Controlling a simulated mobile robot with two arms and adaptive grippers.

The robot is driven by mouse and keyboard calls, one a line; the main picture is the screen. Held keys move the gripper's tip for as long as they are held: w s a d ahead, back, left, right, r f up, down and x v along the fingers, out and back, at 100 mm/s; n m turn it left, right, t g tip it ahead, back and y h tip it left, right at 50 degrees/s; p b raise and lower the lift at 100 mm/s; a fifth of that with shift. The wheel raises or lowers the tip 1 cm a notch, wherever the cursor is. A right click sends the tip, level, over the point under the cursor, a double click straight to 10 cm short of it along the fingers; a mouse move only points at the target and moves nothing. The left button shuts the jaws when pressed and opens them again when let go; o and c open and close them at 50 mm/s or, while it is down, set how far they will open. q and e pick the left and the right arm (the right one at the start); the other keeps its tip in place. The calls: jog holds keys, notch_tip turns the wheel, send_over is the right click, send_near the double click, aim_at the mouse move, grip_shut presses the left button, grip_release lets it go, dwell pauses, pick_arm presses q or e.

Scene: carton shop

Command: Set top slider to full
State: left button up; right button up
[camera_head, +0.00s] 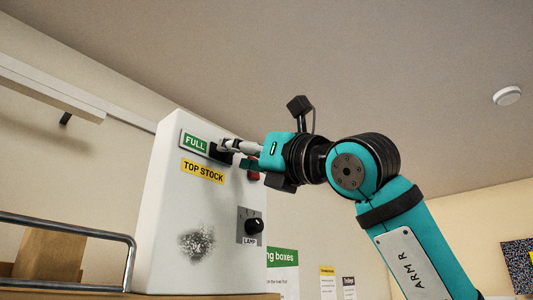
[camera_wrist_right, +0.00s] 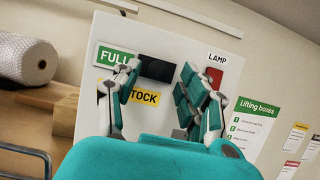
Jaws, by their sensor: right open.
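A white panel box (camera_head: 165,225) carries a green FULL label (camera_head: 195,143) and a yellow TOP STOCK label (camera_head: 202,172). A black block (camera_head: 219,154), which looks like the slider, sits just right of the FULL label. In the right wrist view the black block (camera_wrist_right: 157,68) touches or nearly touches that label's right edge. A red patch (camera_wrist_right: 228,74) lies further right, partly hidden by a finger. My right gripper (camera_head: 229,147) is open at the panel face; its fingers (camera_wrist_right: 158,100) stand apart on either side of the block. Contact cannot be told. My left gripper is not in view.
A black LAMP knob (camera_head: 254,225) sits lower right on the panel. A metal rail (camera_head: 70,230) and a cardboard box (camera_head: 48,254) stand at the left. In the right wrist view a bubble-wrap roll (camera_wrist_right: 28,58) lies left of the panel. Posters hang on the wall behind.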

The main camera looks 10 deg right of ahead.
jog(key=v, duration=1.1)
jog(key=shift+d+r, duration=0.15)
